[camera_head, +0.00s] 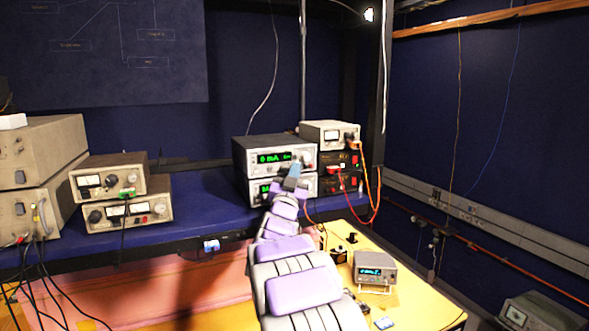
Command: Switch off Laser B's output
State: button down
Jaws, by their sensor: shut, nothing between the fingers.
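Two stacked grey instruments with green displays stand on the blue shelf at the centre. The upper instrument (258,159) reads something like "0 mA". The lower instrument (257,190) also has a lit green display, partly hidden by my arm. I cannot read any label saying which is Laser B. My gripper (297,164) is at the end of my purple and grey arm, in front of the stack's right half. Its fingers look shut and empty, close to the upper instrument's lower right front. I cannot tell if they touch it.
More instruments with red displays and a pale meter box (322,133) stand right of the stack, with orange and red cables (377,190) hanging in front. A yellow table (420,306) below holds a small grey meter (375,268). Other instruments (110,177) sit at left.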

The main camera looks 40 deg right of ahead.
jog(key=shift+a, duration=0.1)
jog(key=shift+f+b, duration=0.55)
jog(key=shift+f, duration=0.15)
jog(key=shift+r, duration=0.1)
jog(key=s, duration=0.1)
jog(key=s+b, duration=0.1)
jog(key=s, duration=0.1)
jog(key=s+a+b, duration=0.1)
jog(key=s, duration=0.1)
dwell(0.4)
jog(key=shift+d, duration=0.1)
dwell(0.6)
